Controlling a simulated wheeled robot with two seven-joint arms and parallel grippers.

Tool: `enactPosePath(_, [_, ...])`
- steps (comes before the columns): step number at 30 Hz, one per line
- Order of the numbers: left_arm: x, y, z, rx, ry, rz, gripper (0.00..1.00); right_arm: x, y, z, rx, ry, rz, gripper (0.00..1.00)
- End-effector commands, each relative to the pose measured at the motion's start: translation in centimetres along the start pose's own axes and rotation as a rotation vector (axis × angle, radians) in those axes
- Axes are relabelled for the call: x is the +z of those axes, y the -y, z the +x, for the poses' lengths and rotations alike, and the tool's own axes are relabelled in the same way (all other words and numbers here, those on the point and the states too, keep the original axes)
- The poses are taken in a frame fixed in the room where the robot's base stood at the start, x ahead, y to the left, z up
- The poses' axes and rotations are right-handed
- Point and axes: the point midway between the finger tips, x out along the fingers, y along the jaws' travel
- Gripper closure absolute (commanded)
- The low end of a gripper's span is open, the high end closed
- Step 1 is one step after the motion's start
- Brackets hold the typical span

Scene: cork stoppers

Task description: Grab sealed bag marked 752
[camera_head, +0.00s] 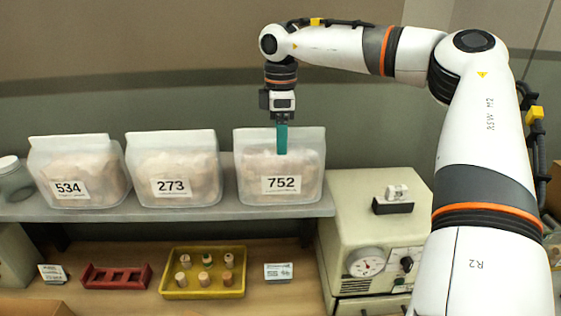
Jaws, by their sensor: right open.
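The sealed bag marked 752 (305,166) stands upright on the grey shelf at its right end. It is translucent, with pale contents and a white label on its front. My right gripper (282,152) points down at the bag's top edge, with a teal finger in front of or over the upper middle of the bag. It is open; only one finger shows clearly, the other is hidden. I cannot tell whether it touches the bag. My left gripper is not in view.
Bags marked 273 (174,167) and 534 (80,169) stand left on the shelf (225,208). A grey jar (15,182) is at far left. Below are a red rack (116,284) and a yellow tray (203,294) with several corks. A beige machine (375,220) stands right.

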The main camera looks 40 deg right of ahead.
Motion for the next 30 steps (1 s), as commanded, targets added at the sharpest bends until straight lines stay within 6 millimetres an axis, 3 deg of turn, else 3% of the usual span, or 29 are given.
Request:
enactPosePath(5, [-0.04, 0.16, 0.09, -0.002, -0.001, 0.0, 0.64, 0.02, 0.01, 0.05, -0.001, 0.0, 0.0, 0.26])
enactPosePath(18, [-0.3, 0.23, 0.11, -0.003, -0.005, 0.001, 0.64, -0.04, -0.01, 0.18, 0.002, -0.003, 0.0, 0.98])
enactPosePath(30, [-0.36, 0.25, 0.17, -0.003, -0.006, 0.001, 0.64, -0.14, -0.09, 0.61, 0.009, -0.008, 0.0, 1.0])
